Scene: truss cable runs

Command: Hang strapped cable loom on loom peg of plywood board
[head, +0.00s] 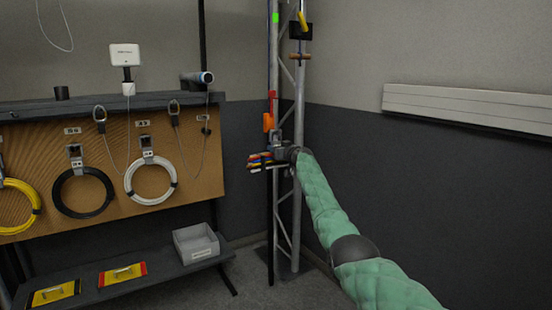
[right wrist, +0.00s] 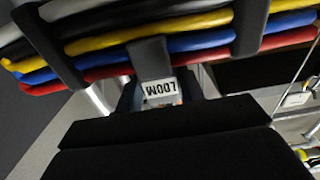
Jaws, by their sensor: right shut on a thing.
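The strapped cable loom (head: 259,163) is a bundle of black, white, yellow, blue and red cables. In the right wrist view the loom (right wrist: 190,40) spans the top, with dark straps and a tab labelled LOOM (right wrist: 161,89). My right gripper (head: 281,153) is shut on the loom and holds it in the air in front of the truss, right of the board. The plywood board (head: 110,168) is on the left, with yellow, black and white coils hanging on it. A small dark peg (head: 205,130) under a label at its right end looks bare; I cannot read the label. My left gripper is out of view.
The metal truss (head: 299,100) stands upright behind my right gripper, with an orange tool (head: 268,121) on it. A lower shelf carries a grey bin (head: 196,243) and yellow-topped items (head: 122,273). Open space lies between the board and the loom.

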